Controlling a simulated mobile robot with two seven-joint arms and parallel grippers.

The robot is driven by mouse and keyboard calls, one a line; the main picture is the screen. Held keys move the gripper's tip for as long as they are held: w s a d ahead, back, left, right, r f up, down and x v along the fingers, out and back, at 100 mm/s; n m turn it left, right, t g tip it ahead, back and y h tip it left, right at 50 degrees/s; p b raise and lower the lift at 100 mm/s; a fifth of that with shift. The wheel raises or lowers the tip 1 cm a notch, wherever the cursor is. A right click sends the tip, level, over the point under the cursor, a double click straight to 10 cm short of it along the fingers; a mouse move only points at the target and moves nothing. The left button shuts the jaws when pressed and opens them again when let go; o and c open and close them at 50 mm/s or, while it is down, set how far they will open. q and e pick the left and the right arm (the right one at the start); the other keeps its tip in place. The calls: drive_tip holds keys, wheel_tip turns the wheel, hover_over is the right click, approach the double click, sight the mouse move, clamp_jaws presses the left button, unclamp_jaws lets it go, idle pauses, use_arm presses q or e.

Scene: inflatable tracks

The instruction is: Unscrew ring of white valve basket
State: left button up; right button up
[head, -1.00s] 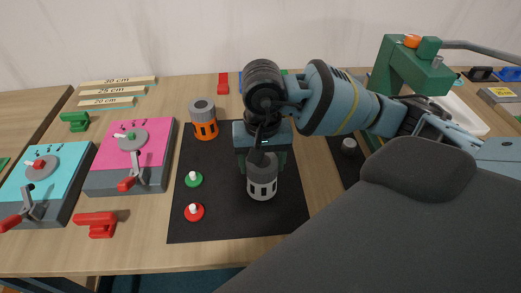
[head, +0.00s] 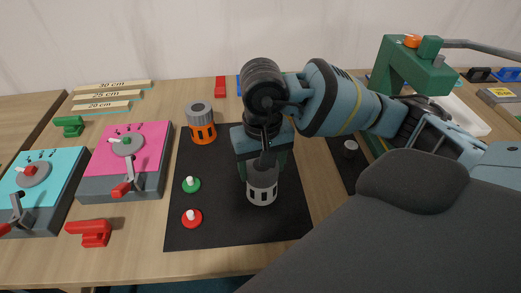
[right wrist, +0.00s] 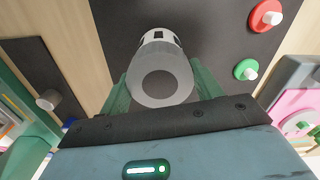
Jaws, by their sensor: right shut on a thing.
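The white valve basket (head: 262,190) stands upright on the black mat (head: 215,228), with dark slots around its lower body. Its grey ring (right wrist: 162,86) shows from above in the right wrist view. My right gripper (head: 262,172) comes down from above and is shut on the grey ring, with a green finger on each side. In the head view the gripper hides much of the ring. My left gripper is not in view.
An orange basket with a grey top (head: 202,124) stands at the mat's back left. A green valve (head: 191,185) and a red valve (head: 192,218) lie left of the white basket. Pink (head: 125,160) and cyan (head: 42,185) boxes stand further left. A green machine (head: 412,65) stands at right.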

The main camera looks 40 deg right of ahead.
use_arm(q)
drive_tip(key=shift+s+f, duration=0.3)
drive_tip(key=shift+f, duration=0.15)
use_arm(e)
drive_tip(key=shift+s+f+n, duration=0.15)
drive_tip(key=shift+f+n, duration=0.15)
drive_tip(key=shift+n, duration=0.1)
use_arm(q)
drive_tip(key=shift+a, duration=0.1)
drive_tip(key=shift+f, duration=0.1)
use_arm(e)
drive_tip(key=shift+f+n+b, duration=0.1)
drive_tip(key=shift+n+b, duration=1.1)
drive_tip(key=shift+n, duration=0.2)
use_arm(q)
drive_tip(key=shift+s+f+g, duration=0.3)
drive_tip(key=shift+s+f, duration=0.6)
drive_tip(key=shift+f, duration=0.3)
